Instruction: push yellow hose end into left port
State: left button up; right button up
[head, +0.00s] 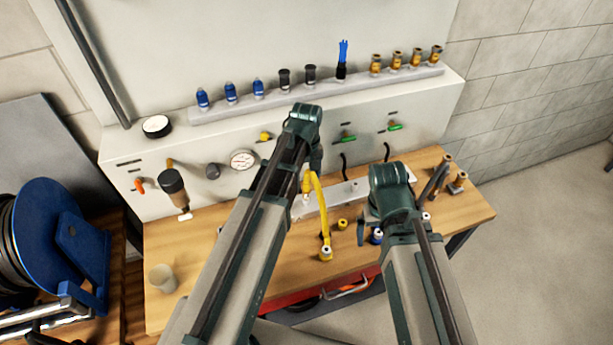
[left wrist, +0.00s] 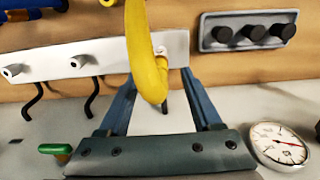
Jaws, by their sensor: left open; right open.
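My left gripper (left wrist: 158,78) is open, fingers either side of the hose. My right gripper (head: 361,232) is open and mostly hidden below its wrist, above the bench.
Black hoses (left wrist: 85,100) run near the other ports. A grey holder with black knobs (left wrist: 250,30) stands beside the block. A gauge (head: 243,159) and green levers (head: 346,139) are on the panel behind. A beige cup (head: 163,278) stands at the bench's left.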

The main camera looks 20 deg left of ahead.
pick_arm(q)
notch_tip(320, 180, up, 7)
jog(key=p, duration=0.5)
jog(key=shift+p, duration=0.35)
jog(key=shift+f, duration=0.1)
pick_arm(e)
notch_tip(320, 180, up, 7)
jog(key=shift+f, duration=0.1)
pick_arm(q)
jog(key=s+d+f+m+b, duration=0.3)
jog(key=s, duration=0.1)
jog(key=s+d+f+m+b, duration=0.3)
jog(key=s+d+m+b, duration=0.1)
jog(key=s, duration=0.1)
jog(key=s+d+f+m+y+b, duration=0.1)
jog(key=s+d+f+m+b, duration=0.2)
jog(key=s+f, duration=0.1)
jog(key=shift+s+d, duration=0.15)
jog(key=shift+s, duration=0.45)
jog(key=shift+s+d+m, duration=0.1)
jog(key=shift+m, duration=0.2)
pick_arm(e)
notch_tip(320, 180, down, 10)
